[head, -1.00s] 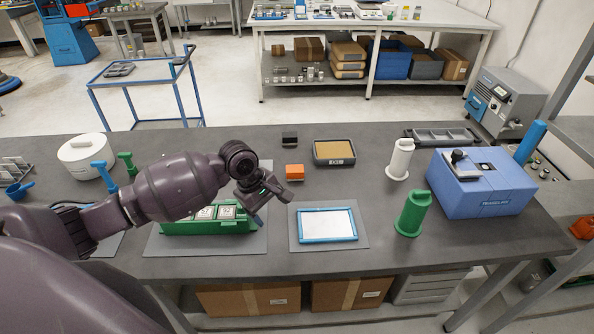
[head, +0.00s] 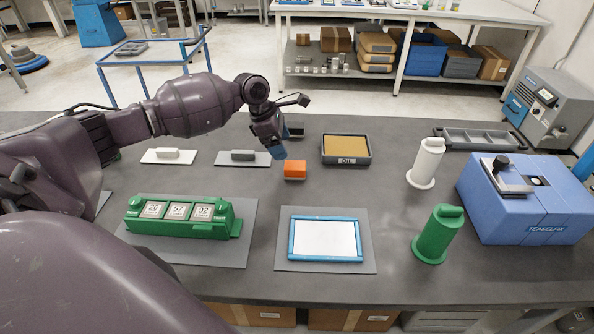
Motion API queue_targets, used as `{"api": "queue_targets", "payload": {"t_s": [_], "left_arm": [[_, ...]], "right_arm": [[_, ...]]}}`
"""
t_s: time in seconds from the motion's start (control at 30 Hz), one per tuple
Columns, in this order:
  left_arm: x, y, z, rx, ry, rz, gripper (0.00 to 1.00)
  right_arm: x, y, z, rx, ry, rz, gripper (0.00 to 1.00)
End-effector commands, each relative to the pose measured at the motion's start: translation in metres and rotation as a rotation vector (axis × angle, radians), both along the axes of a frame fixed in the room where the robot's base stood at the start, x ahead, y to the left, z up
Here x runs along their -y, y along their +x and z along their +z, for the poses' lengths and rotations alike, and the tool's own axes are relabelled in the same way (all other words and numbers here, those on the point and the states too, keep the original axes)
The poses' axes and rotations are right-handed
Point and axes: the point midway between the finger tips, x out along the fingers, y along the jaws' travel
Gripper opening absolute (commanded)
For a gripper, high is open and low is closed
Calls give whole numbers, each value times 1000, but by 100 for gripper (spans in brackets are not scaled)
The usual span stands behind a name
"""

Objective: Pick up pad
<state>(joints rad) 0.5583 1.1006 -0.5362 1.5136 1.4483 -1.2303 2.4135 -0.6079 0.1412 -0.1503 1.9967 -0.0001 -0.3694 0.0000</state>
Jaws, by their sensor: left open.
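No thing is marked as the pad. A tan pad (head: 346,147) lies in a grey tray (head: 346,163) labelled OIL, right of my left gripper. My left gripper (head: 277,152) points down, just behind and left of an orange block (head: 295,169), and is open with nothing seen in it. It partly hides a small dark block (head: 296,129) behind it. Whether it touches either block cannot be told. My right gripper is out of view.
A green counter block (head: 180,217) and a blue-framed white panel (head: 326,239) lie on grey mats in front. Green (head: 438,234) and white (head: 427,163) handled stands and a blue box (head: 524,198) stand to the right. Small white (head: 168,155) and dark grey (head: 243,157) handled pieces lie left.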

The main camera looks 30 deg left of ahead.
Motion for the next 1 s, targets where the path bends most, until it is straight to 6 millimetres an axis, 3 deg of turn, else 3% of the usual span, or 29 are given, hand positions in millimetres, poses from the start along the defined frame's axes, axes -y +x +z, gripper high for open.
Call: {"api": "queue_targets", "payload": {"t_s": [0.13, 0.47, 0.7, 1.0], "left_arm": [[9, 5, -24, -2, -3, -2, 77], [19, 9, -45, -2, -1, -3, 77], [31, 15, -75, -4, -2, -2, 77], [34, 17, -80, 0, -1, -2, 77]], "right_arm": [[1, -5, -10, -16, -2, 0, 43], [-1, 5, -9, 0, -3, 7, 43], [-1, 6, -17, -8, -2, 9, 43], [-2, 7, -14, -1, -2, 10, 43]]}}
